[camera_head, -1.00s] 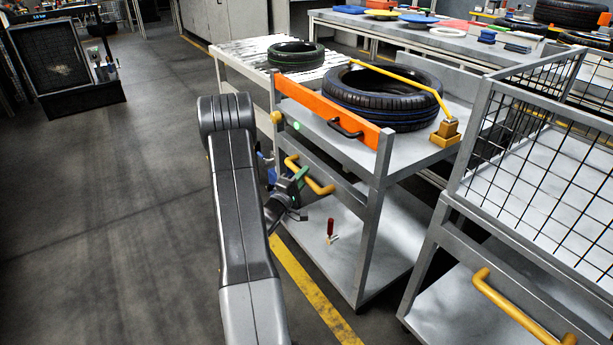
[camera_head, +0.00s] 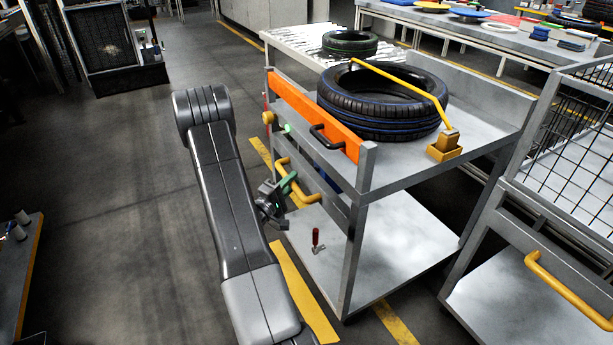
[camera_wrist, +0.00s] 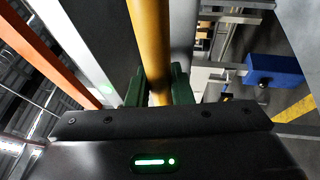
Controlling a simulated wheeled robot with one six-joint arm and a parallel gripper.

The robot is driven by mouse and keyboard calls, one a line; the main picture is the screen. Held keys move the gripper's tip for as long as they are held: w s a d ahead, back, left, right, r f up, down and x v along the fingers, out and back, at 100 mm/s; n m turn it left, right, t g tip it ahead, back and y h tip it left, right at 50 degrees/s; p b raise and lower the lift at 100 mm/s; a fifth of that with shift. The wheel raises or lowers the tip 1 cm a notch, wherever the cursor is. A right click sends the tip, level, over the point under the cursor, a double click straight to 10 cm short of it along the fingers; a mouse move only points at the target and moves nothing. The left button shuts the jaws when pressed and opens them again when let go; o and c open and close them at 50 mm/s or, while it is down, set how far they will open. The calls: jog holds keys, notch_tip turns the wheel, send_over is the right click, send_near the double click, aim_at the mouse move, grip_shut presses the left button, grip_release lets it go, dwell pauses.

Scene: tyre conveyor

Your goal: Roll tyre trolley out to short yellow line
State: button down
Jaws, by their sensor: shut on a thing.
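The tyre trolley (camera_head: 362,180) is grey with an orange front panel (camera_head: 313,112). A black tyre (camera_head: 375,122) with blue stripes lies on its top deck under a yellow hold-down arm (camera_head: 410,80). My gripper (camera_head: 284,188) is at the trolley's front, shut on its yellow handle (camera_head: 300,199). The wrist view shows the green fingers (camera_wrist: 160,88) on either side of the yellow bar (camera_wrist: 148,40). A short yellow line (camera_head: 303,293) lies on the floor just left of the trolley's near leg. My arm hides part of the floor beside it.
A longer yellow line (camera_head: 396,323) passes under the trolley. A mesh-sided trolley (camera_head: 520,215) stands close on the right. A roller table (camera_head: 308,46) with a smaller tyre (camera_head: 350,43) is behind. Open floor (camera_head: 120,200) lies left, with a bench (camera_head: 22,270) at the edge.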

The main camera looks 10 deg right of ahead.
jog(key=shift+s+a, duration=0.3)
jog(key=shift+a, duration=0.5)
jog(key=shift+s+a, duration=0.3)
jog(key=shift+a, duration=0.5)
jog(key=c, duration=1.3)
grip_release()
jog(key=p+v, duration=0.2)
jog(key=v, duration=1.1)
jog(key=shift+s+a+f, duration=0.2)
jog(key=shift+s+a, duration=0.05)
jog(key=b+x, duration=0.1)
jog(key=x, duration=1.3)
jog(key=shift+b, duration=0.4)
